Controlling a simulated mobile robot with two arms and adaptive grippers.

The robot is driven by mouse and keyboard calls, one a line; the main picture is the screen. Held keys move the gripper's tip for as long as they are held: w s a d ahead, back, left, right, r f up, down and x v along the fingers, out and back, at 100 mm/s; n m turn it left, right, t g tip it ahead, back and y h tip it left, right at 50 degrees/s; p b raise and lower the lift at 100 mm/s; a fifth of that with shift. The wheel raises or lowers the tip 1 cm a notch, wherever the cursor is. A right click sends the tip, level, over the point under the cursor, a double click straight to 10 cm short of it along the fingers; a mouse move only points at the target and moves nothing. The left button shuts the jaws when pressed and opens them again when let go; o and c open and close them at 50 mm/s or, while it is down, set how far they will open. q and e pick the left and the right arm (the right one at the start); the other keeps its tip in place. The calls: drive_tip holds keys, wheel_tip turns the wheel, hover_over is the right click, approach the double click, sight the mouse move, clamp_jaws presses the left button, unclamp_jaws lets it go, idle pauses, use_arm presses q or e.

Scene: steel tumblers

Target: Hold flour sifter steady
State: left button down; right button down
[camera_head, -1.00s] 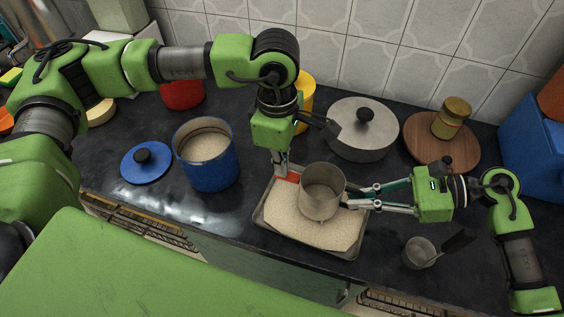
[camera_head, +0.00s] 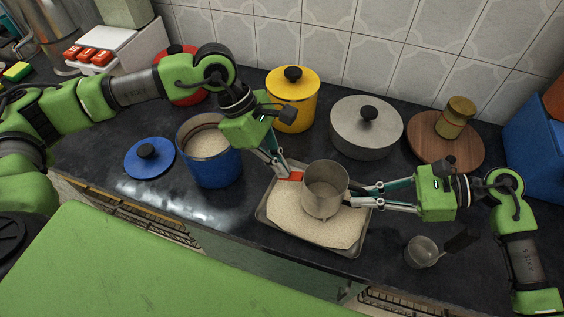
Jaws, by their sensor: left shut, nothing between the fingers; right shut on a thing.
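The flour sifter (camera_head: 325,190) is a steel cup, upright over a metal tray (camera_head: 262,216) with a pale floury layer in it. My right gripper (camera_head: 352,197) comes from the right and is shut on the sifter's right side. A red piece (camera_head: 291,176) shows at the sifter's left, beside my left gripper (camera_head: 280,175). The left gripper is shut and empty, its tips pointing down near the tray's back left edge. Whether its tips touch the red piece is unclear.
An open blue pot (camera_head: 210,160) of pale flour and its blue lid (camera_head: 149,158) are left. A yellow canister (camera_head: 292,100), a grey lidded pot (camera_head: 366,130) and a wooden board (camera_head: 430,150) with a jar (camera_head: 455,116) stand behind. A small metal cup (camera_head: 421,252) is front right.

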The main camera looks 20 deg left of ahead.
use_arm(q)
drive_tip(key=shift+f, duration=0.15)
drive_tip(key=shift+r, duration=0.9)
wheel_tip(320, 180, up, 14)
drive_tip(key=a, duration=0.2)
drive_tip(key=shift+a+f, duration=0.2)
drive_tip(key=shift+a, duration=0.05)
